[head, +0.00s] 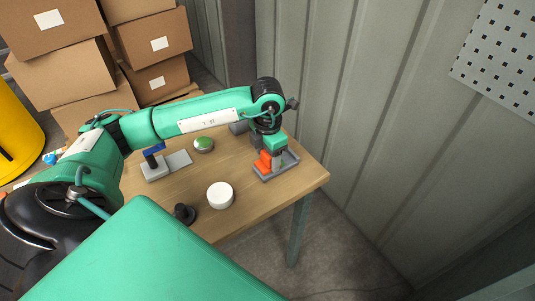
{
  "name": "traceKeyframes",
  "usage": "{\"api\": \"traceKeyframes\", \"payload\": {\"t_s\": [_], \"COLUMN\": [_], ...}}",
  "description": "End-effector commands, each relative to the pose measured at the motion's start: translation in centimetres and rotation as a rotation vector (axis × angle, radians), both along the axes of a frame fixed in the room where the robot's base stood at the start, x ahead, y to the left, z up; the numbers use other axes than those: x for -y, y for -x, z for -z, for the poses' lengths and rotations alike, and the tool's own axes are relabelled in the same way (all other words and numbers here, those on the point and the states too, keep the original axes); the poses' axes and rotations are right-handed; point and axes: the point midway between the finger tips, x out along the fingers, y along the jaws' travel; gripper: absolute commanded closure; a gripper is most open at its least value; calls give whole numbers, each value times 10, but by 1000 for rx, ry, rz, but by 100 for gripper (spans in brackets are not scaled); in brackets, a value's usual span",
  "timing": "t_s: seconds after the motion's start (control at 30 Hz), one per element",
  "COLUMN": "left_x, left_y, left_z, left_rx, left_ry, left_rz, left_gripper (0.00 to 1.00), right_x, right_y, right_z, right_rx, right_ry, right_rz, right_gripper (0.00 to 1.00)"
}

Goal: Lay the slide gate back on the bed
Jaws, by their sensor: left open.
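My left arm reaches across the table from the left. Its gripper (274,158) points down over a grey, low-rimmed base (288,171) near the table's right end, which looks like the bed. The jaws are open, but the fingertips are small and partly hidden. An orange-red part (264,161) stands on the base, just left of the gripper. It may belong to the slide gate; I cannot tell for sure. The gripper and wrist cover part of the base. My right gripper is out of view.
On the wooden table (256,203) are a white round container (220,195), a small black knob-like part (185,213), a green-topped round piece (204,144) and a grey fixture with a blue part (154,164). Cardboard boxes (50,68) stand behind. A corrugated wall (360,130) is close right.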

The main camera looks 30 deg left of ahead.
Motion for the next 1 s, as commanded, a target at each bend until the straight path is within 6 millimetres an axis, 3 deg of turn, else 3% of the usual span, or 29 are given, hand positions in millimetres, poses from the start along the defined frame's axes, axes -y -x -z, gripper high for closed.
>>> {"api": "traceKeyframes", "payload": {"t_s": [0.1,0.23,0.6,0.8,1.0], "left_x": [0,0,0,0,0], "left_y": [0,-1,-1,0,0], "left_z": [-4,-28,-105,-121,-123], "left_rx": [0,5,3,0,0], "left_ry": [0,0,0,0,1], "left_rz": [0,1,0,0,0], "left_gripper": [38,38,38,38,38], "right_x": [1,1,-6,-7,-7], "right_y": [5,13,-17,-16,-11], "right_z": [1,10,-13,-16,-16], "right_rx": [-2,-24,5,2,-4], "right_ry": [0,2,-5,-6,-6], "right_rz": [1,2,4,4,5], "right_gripper": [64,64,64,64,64]}}
